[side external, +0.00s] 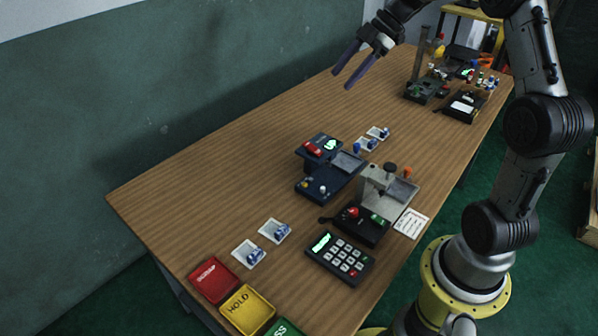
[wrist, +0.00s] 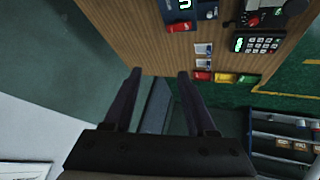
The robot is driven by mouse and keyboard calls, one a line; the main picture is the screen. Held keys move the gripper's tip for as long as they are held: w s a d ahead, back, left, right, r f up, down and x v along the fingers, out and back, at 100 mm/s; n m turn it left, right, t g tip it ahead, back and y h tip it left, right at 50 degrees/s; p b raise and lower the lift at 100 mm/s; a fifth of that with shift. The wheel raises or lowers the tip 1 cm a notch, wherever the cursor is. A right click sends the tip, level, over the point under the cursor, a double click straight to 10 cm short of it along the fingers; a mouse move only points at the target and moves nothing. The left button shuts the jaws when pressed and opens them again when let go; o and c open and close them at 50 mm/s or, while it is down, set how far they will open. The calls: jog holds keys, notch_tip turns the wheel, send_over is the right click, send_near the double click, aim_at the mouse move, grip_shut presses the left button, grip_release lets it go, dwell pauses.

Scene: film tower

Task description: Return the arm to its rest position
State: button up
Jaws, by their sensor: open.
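My gripper (side external: 353,66) is raised above the far left part of the wooden table (side external: 210,178) in the side external view. Its two long dark fingers are spread apart, with nothing between them. In the wrist view, my gripper (wrist: 158,78) shows the same two fingers apart, with the table's edge and dark floor beyond them. My arm curves up from the yellow base on the right.
On the table are a blue device (side external: 327,182), a grey press-like device (side external: 388,190), a keypad (side external: 339,258), small white trays (side external: 249,254), and red (side external: 213,280) and yellow (side external: 246,309) bins. More equipment (side external: 462,105) stands at the far end. The table's left half is clear.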

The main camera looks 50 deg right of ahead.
jog(key=s+a+r+m+h, duration=0.1)
jog(key=s+a+r, duration=0.3)
jog(key=s+a, duration=0.4)
jog(key=s+a+r+m+h, duration=0.15)
jog(key=s+a+r, duration=0.35)
jog(key=a, duration=0.6)
jog(key=s+f+m+h, duration=0.1)
jog(key=s+f+m, duration=0.3)
jog(key=s+m, duration=0.2)
jog(key=s+d+f+m+t+h, duration=0.1)
jog(key=s+f+m+h, duration=0.1)
jog(key=s+f+m, duration=0.2)
jog(key=s+m, duration=0.2)
jog(key=shift+s+d+f, duration=0.25)
jog(key=shift+s+d, duration=0.05)
jog(key=shift+s, duration=0.1)
